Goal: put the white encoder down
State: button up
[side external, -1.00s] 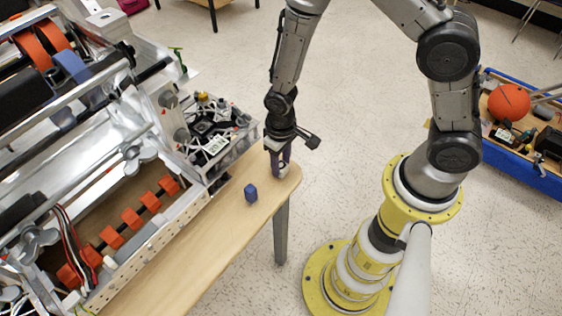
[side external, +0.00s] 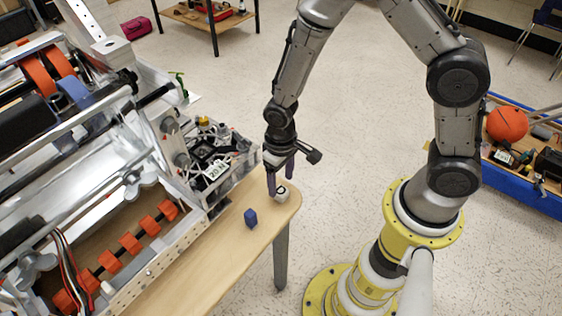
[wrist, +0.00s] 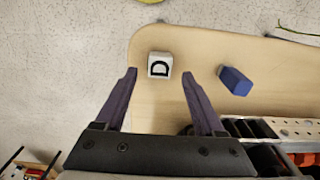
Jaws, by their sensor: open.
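The white encoder (side external: 282,195) is a small white block with a black D-shaped mark, resting on the wooden table near its right end. It also shows in the wrist view (wrist: 160,65), lying beyond the fingertips and between their lines. My gripper (side external: 280,186) is open and empty, with its dark purple fingers just above and beside the encoder. In the wrist view the fingers of my gripper (wrist: 158,72) are spread wide, with a gap on each side of the encoder.
A blue block (side external: 251,217) stands on the table (side external: 205,250), left of the encoder. The metal roller machine (side external: 120,190) with orange rollers runs along the table's left side. The table's right edge is close to the encoder, with floor beyond.

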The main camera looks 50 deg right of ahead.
notch_tip(320, 180, up, 9)
notch_tip(320, 180, up, 12)
jog(key=t, duration=0.3)
send_over(281, 191)
jog(key=s+d, duration=0.5)
jog(key=s+d+r+t, duration=0.2)
jog(key=s+r, duration=0.4)
jog(key=s, duration=0.4)
jog(key=shift+d+r+t, duration=0.25)
jog(key=shift+d+t, duration=0.05)
jog(key=shift+d, duration=0.5)
